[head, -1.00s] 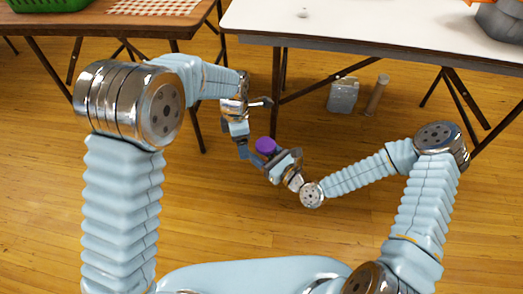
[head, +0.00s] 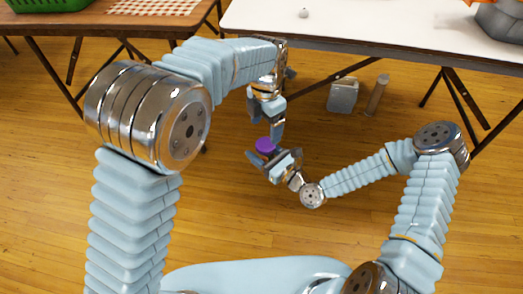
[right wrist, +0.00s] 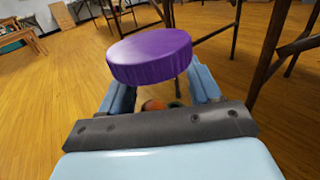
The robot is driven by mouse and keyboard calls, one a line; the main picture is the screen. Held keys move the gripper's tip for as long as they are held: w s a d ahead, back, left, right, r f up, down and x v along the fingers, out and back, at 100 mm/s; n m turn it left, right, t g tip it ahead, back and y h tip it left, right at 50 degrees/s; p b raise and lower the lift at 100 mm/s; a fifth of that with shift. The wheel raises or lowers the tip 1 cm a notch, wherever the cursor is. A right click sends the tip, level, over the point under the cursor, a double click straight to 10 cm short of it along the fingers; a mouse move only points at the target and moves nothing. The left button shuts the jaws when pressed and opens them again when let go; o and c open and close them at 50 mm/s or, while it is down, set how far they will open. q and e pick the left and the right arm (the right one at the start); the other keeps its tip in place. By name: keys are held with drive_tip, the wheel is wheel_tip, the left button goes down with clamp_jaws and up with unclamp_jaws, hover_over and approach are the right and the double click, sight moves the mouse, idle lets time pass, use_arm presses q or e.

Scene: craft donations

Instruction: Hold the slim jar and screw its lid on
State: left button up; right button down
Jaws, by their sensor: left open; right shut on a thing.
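A purple ribbed lid (head: 265,144) sits at the top of the slim jar, above my right gripper (head: 273,163). In the right wrist view the purple lid (right wrist: 150,56) covers most of the jar. Small reddish and green patches of the jar (right wrist: 153,105) show below it, between my right gripper's fingers (right wrist: 160,95). My right gripper is shut on the jar. My left gripper (head: 268,130) is open and points down just above the lid. Whether its fingers touch the lid, and how tightly the lid sits, I cannot tell.
A white table (head: 400,35) stands ahead, with a small round item (head: 304,13) and a grey container (head: 500,20) on it. A wooden table (head: 120,27) with a green basket (head: 45,4) is at left. A grey box (head: 343,95) and a cylinder (head: 377,94) stand on the floor.

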sight(265, 144)
use_arm(q)
wheel_tip(265, 144, down, 7)
drive_tip(key=shift+r, duration=0.15)
drive_tip(key=shift+c, duration=0.2)
